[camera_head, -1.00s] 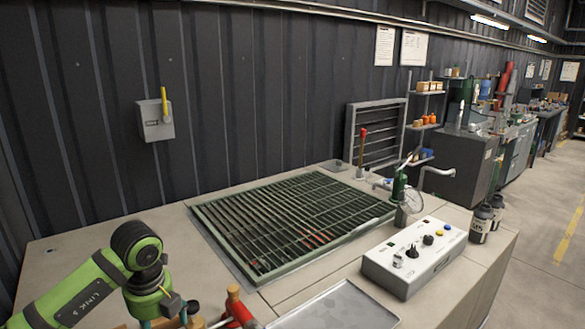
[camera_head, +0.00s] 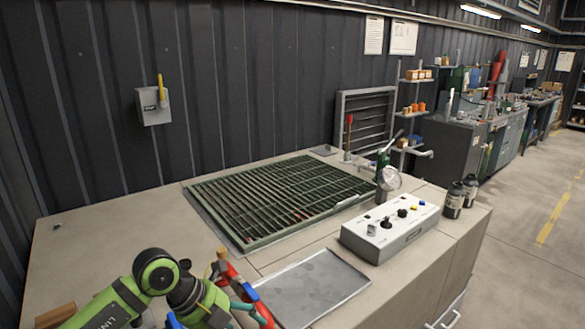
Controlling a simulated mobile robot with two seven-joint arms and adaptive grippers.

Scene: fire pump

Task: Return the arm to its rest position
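My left arm (camera_head: 115,305), green and black, comes in from the lower left over the near left part of the bench. Its wrist bends to the right, and the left gripper (camera_head: 215,310) is low at the bottom edge, beside red and blue tools. The fingertips are partly cut off and mixed with the tools, so I cannot tell whether they hold anything. A red tool (camera_head: 236,278) lies just right of the wrist. My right gripper is not in view.
A grey tray (camera_head: 312,285) lies right of the red tool. Behind are a green grate (camera_head: 275,200) and a white control box (camera_head: 390,230) with knobs. Two dark bottles (camera_head: 460,195) stand at the bench's right edge. A switch box (camera_head: 153,106) hangs on the wall. The bench's left top is mostly clear.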

